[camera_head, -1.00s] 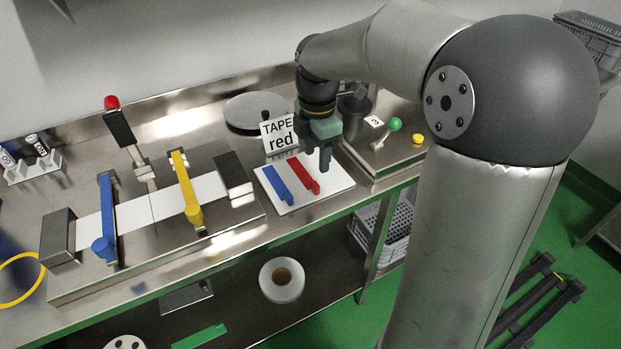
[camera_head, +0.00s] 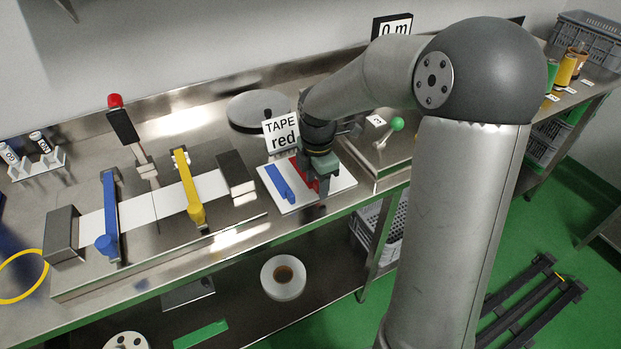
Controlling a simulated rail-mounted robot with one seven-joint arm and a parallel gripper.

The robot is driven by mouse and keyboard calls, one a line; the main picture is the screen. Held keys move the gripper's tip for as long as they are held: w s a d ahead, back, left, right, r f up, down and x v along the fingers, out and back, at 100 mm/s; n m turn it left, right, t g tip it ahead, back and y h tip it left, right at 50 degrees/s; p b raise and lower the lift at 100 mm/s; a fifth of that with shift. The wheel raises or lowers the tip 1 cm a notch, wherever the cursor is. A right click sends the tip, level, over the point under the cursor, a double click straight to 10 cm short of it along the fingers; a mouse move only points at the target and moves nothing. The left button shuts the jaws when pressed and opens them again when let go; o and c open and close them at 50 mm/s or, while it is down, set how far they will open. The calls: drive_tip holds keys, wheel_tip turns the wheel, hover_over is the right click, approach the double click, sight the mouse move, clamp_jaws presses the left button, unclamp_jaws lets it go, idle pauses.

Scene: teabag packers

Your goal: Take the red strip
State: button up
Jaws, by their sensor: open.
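The red strip (camera_head: 302,174) lies on a white board (camera_head: 346,179), to the right of a blue strip (camera_head: 280,184). A sign reading "TAPE red" (camera_head: 281,134) stands behind the board. My gripper (camera_head: 323,188) is low over the right part of the board, right at the red strip, and covers much of it. It is open. Whether its fingers stand on both sides of the strip or touch it cannot be told, as my gripper and wrist hide that spot.
A fixture with a white band (camera_head: 147,208), a blue clamp (camera_head: 108,215) and a yellow clamp (camera_head: 187,190) lies to the left. A round metal plate (camera_head: 258,108) is behind. A green-knobbed lever (camera_head: 397,124) stands on a raised block at right.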

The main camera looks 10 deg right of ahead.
clamp_jaws()
drive_tip(key=shift+r, duration=0.15)
